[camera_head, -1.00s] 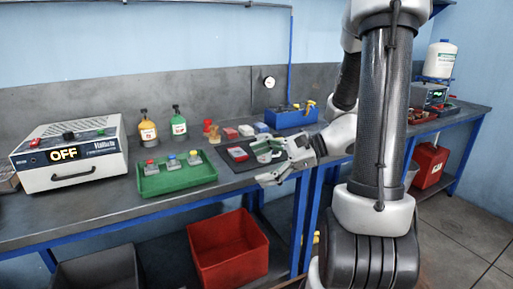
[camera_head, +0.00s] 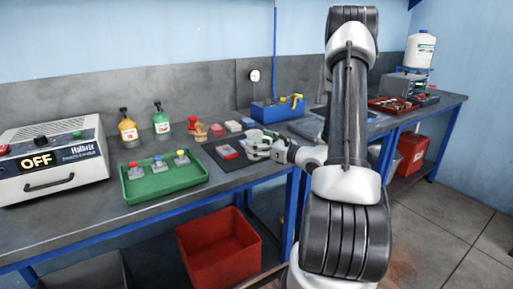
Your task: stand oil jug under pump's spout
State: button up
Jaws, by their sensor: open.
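A small pale grey vessel (camera_head: 254,136), possibly the oil jug, shows at the right end of a black mat (camera_head: 213,151) on the bench. My gripper (camera_head: 254,149) is open, its fingers pointing left, at the near side of this vessel and partly covering it. Whether they touch, and whether the vessel is between the fingers, I cannot tell. No pump is clear to me. An orange bottle (camera_head: 129,133) and a green bottle (camera_head: 161,124), both with dark tops, stand at the back left. A white container (camera_head: 419,51) stands on a blue stand at the far right.
A green tray (camera_head: 163,188) with several coloured-top pieces lies left of the mat. A power unit (camera_head: 52,163) reading OFF stands far left. A blue toolbox (camera_head: 277,111) is behind my gripper. A red bin (camera_head: 219,250) is below the bench. Bench near the mat's front edge is clear.

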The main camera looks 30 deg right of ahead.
jog(key=shift+x, duration=0.85)
jog(key=c, duration=1.2)
